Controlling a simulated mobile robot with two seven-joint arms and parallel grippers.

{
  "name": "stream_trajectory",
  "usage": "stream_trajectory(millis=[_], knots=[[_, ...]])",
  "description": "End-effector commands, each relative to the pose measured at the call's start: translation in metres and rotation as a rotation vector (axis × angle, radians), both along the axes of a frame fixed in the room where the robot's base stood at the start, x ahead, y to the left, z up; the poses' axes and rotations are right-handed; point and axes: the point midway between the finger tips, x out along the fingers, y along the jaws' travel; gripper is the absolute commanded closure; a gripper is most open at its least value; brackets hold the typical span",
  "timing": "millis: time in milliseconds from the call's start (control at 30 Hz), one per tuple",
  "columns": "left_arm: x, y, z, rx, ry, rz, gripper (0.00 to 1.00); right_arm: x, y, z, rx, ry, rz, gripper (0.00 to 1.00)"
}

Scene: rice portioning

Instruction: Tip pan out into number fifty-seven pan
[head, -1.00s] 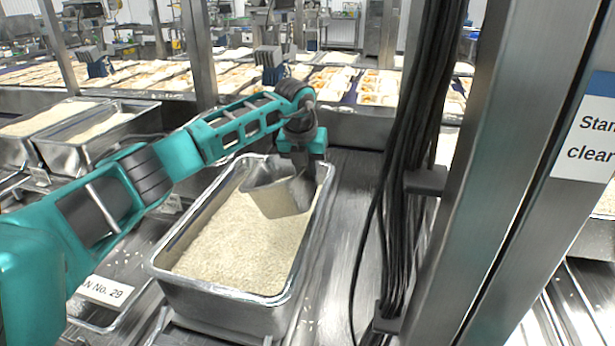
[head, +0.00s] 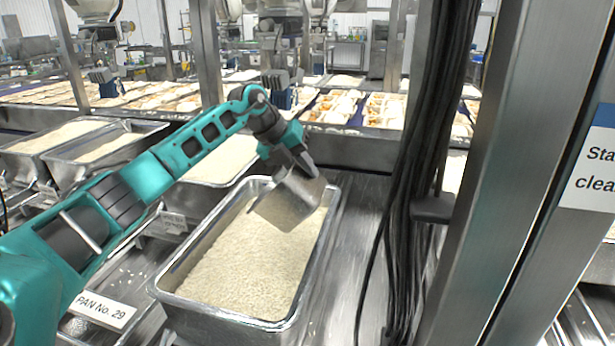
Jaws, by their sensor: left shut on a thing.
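My left gripper (head: 298,170) is shut on a small metal pan (head: 287,203). The small pan is tilted over the far end of a large metal pan (head: 232,312) full of rice (head: 250,252). The inside of the small pan is largely turned away, so I cannot tell what it holds. No label reading fifty-seven shows; the one readable tag says PAN No. 29 (head: 103,308), left of the large pan. My right gripper is not in view.
Other rice pans (head: 105,146) stand at the left and behind my arm. A steel post (head: 505,180) and hanging black cables (head: 425,130) stand to the right. A conveyor with food trays (head: 350,107) runs across the back.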

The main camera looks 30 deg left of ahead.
Motion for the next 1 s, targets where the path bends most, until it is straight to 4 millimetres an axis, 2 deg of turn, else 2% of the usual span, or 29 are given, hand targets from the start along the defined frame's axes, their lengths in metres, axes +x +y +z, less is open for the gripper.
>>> stream_trajectory(millis=[400,1000], knots=[[-0.005,0.017,0.023,-0.185,-0.07,0.004,1.0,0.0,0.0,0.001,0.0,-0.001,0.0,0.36],[-0.015,0.046,0.044,-0.446,-0.163,0.003,1.0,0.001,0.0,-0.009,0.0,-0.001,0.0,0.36]])
